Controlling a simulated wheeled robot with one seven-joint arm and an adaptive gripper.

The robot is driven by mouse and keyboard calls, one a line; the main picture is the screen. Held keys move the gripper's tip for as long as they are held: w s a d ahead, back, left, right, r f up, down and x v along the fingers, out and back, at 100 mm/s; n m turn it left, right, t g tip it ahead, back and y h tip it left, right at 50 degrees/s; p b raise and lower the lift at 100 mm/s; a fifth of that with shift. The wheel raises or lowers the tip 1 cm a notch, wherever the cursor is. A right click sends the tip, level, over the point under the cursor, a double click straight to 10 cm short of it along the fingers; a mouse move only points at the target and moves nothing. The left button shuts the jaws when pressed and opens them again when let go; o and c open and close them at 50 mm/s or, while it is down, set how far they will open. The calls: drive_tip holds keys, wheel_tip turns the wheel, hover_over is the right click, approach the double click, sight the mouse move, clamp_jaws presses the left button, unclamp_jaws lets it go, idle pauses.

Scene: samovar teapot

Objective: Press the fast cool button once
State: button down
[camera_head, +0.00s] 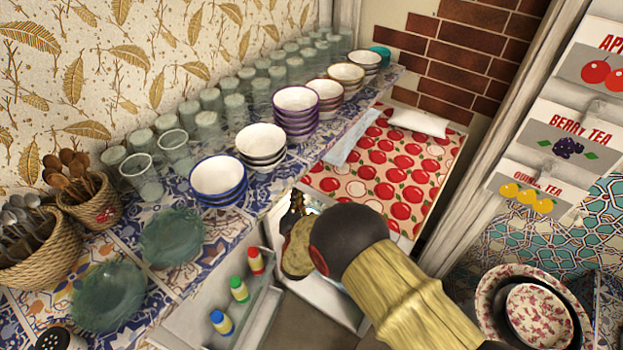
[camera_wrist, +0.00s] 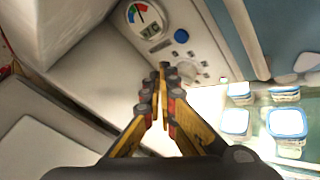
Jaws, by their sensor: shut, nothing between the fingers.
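In the wrist view a light control panel carries a round blue button (camera_wrist: 181,36), which looks like the fast cool button; no label on it can be read. A coloured gauge with a small display (camera_wrist: 148,28) is to its left, and a round knob (camera_wrist: 187,70) is below it. My gripper (camera_wrist: 164,68) is shut and empty. Its fingertips appear just left of the knob and below the blue button in the picture; I cannot tell whether they touch the panel. In the head view my arm hides the panel and most of the gripper.
An open fridge compartment with blue-lidded containers (camera_wrist: 235,122) lies right of my fingers. In the head view, small coloured-cap bottles (camera_head: 238,289) stand in a door shelf below a tiled counter (camera_head: 130,232) with bowls and glasses. Tea-label boxes and patterned bowls (camera_head: 540,315) are at right.

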drive_tip(key=shift+w+d, duration=0.6)
drive_tip(key=shift+w, duration=0.2)
drive_tip(key=shift+w+d, duration=0.6)
drive_tip(key=shift+w, duration=0.15)
idle(0.4)
drive_tip(key=shift+w+d+b, duration=0.3)
drive_tip(key=shift+w+d, duration=0.2)
drive_tip(key=shift+w, duration=0.1)
idle(0.7)
drive_tip(key=shift+s+a, duration=0.1)
idle(0.3)
drive_tip(key=shift+s+a, duration=0.4)
drive_tip(key=shift+s, duration=0.1)
drive_tip(key=s+a+p, duration=0.1)
drive_tip(key=s, duration=0.1)
drive_tip(key=s+a, duration=0.2)
drive_tip(key=shift+p, duration=0.35)
